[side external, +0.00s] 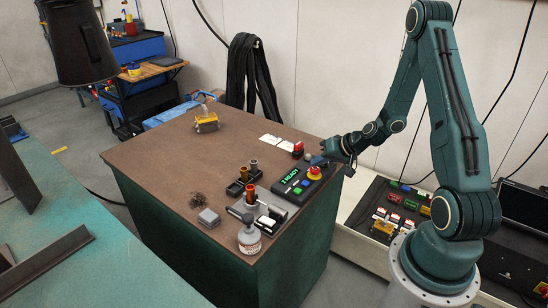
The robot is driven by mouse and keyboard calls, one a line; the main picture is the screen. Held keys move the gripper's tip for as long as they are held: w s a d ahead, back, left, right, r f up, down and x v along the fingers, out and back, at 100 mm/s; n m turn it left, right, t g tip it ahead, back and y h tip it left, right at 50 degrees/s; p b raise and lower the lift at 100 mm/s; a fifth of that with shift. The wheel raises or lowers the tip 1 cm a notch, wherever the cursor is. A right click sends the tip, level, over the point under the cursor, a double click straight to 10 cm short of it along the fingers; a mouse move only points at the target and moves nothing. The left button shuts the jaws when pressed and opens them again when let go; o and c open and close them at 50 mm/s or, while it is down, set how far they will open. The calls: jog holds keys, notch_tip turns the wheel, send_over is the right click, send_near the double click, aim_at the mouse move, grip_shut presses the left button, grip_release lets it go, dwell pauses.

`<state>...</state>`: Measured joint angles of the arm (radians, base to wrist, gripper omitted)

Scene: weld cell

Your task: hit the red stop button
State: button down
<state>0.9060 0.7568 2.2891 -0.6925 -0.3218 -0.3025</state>
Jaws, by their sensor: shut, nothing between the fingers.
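The red stop button (314,171) has a round red cap on a yellow base. It sits at the far right end of a black control box (290,185) with a green lit display, on the brown tabletop. A blue and a green button lie just in front of it. My gripper (318,161) is shut and empty. In the picture it is just above and slightly right of the red button. I cannot tell its exact height or whether it touches the box.
A small red-topped object (298,148) stands behind the box. A yellow device (206,123) stands at the back. The tabletop's left part (155,158) is clear.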

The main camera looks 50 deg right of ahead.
aim_at(318, 170)
jog(key=shift+f, duration=0.35)
dwell(0.7)
jog(key=shift+r, duration=0.15)
jog(key=shift+r, duration=0.65)
jog(key=shift+r, duration=0.1)
jog(key=shift+r, duration=2.4)
